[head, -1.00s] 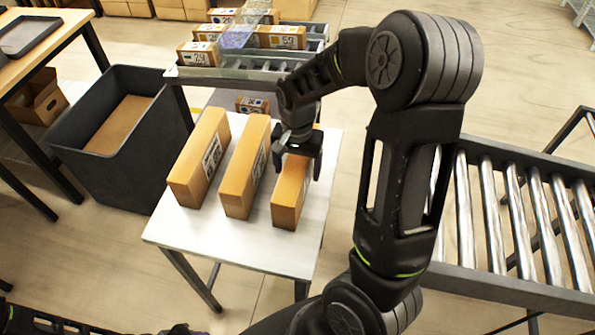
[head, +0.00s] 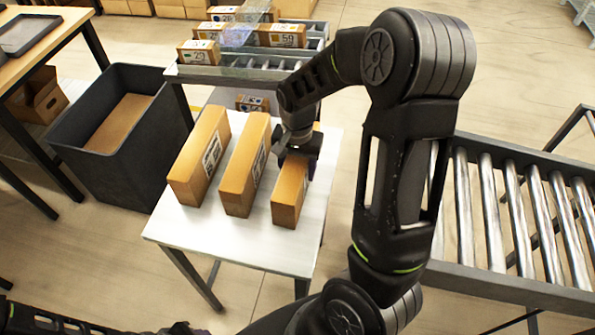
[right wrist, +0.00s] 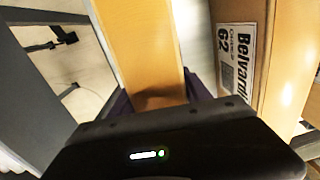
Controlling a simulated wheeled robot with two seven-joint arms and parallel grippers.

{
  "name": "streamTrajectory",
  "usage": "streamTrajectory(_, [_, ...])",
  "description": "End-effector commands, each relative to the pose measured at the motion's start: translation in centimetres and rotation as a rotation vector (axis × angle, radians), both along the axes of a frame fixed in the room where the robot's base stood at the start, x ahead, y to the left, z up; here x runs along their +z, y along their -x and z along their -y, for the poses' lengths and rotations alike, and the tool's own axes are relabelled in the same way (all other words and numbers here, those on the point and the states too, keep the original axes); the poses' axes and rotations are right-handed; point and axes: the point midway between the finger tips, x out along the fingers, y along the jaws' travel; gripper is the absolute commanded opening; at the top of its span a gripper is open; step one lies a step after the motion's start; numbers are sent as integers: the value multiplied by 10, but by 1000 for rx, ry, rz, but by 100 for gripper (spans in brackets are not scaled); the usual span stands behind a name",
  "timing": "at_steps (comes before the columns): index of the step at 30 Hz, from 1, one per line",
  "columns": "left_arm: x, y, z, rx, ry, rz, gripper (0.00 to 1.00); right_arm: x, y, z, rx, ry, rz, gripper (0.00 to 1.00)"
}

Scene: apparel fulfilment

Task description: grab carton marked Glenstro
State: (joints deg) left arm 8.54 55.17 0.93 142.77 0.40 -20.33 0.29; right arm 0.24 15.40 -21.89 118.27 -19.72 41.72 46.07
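Three tall orange-brown cartons stand upright in a row on a white table (head: 262,250): a left carton (head: 192,172), a middle carton (head: 240,180) and a right carton (head: 286,200). My right gripper (head: 297,168) is low over the right carton, its fingers on either side of it. The right wrist view shows this carton (right wrist: 145,45) between the open fingers, close to both; firm contact is not visible. Its label is hidden. The neighbouring carton (right wrist: 285,50) reads "Belvard..." and 62. No Glenstro name is readable. My left gripper (head: 180,328) is barely in view at the bottom edge.
A dark grey bin (head: 120,150) with a brown carton inside stands left of the table. A roller conveyor (head: 500,220) lies to the right. Behind the table, a rack (head: 250,70) holds several small labelled cartons. Narrow gaps separate the cartons.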

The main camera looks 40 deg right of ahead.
Motion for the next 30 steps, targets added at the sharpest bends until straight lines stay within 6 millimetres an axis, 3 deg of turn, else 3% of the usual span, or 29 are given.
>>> streamTrajectory(20, [0,0,0,0,0,0,36,0,0,0,0,0,0,0])
streamTrajectory(30, [0,0,0,0,0,0,36,1,-1,0,0,0,1,0])
